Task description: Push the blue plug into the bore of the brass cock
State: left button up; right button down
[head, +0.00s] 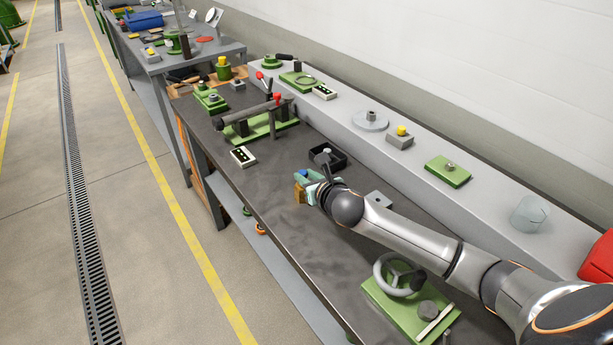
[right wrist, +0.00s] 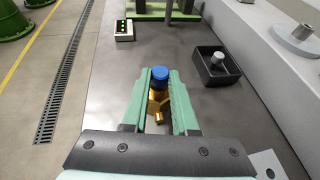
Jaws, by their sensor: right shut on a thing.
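My right gripper (head: 308,179) is over the dark bench top, with its green fingers shut on the blue plug (head: 303,172). In the right wrist view the blue plug (right wrist: 160,74) shows between the fingertips (right wrist: 160,80). The brass cock (head: 300,192) is directly below the plug, and its golden body and side arms show between the fingers in the right wrist view (right wrist: 158,103). The bore is hidden, so I cannot tell how deep the plug sits in it. My left gripper is not in view.
A black open box (head: 327,156) with a grey knobbed part stands just behind and right of the cock. A white block with green dots (head: 243,156) and a green fixture (head: 262,127) stand farther along. A green plate with a handwheel (head: 405,302) is nearer. Bare bench lies around the cock.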

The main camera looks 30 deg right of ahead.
dwell(0.4)
jog(key=c, duration=0.6)
grip_release()
jog(key=d+v, duration=0.1)
jog(key=v, duration=1.1)
jog(key=shift+s+a, duration=0.3)
jog(key=shift+a, duration=0.2)
